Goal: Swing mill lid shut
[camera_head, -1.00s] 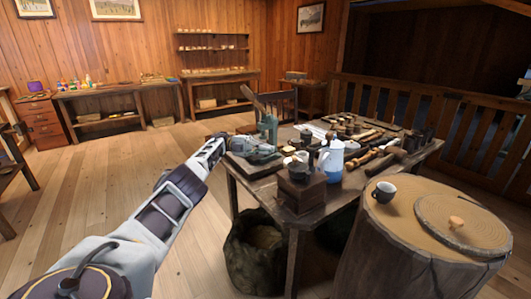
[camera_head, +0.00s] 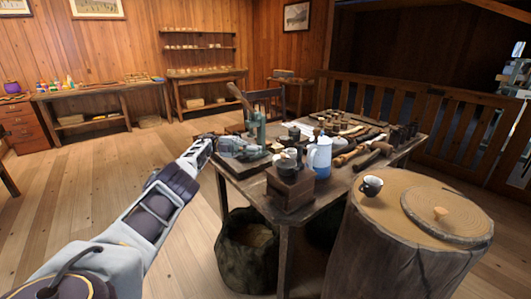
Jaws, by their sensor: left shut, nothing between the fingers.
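The mill (camera_head: 290,190) is a dark wooden box at the near left corner of the workbench, in the head view. A dark round top piece (camera_head: 288,165) sits on it; whether this is the lid, and how far it stands open, is too small to tell. My left gripper (camera_head: 256,152) is shut and empty. It is over the left edge of the bench, behind and left of the mill, and looks apart from it. It overlaps the base of a green press in the picture. My right gripper is not in view.
A blue and white pot (camera_head: 320,158) stands right beside the mill. A green press (camera_head: 256,126) with a lever stands behind my gripper. Turned tools crowd the workbench (camera_head: 251,187). A stump (camera_head: 395,235) with a dark mug (camera_head: 371,186) is at right; a sack (camera_head: 246,255) is below.

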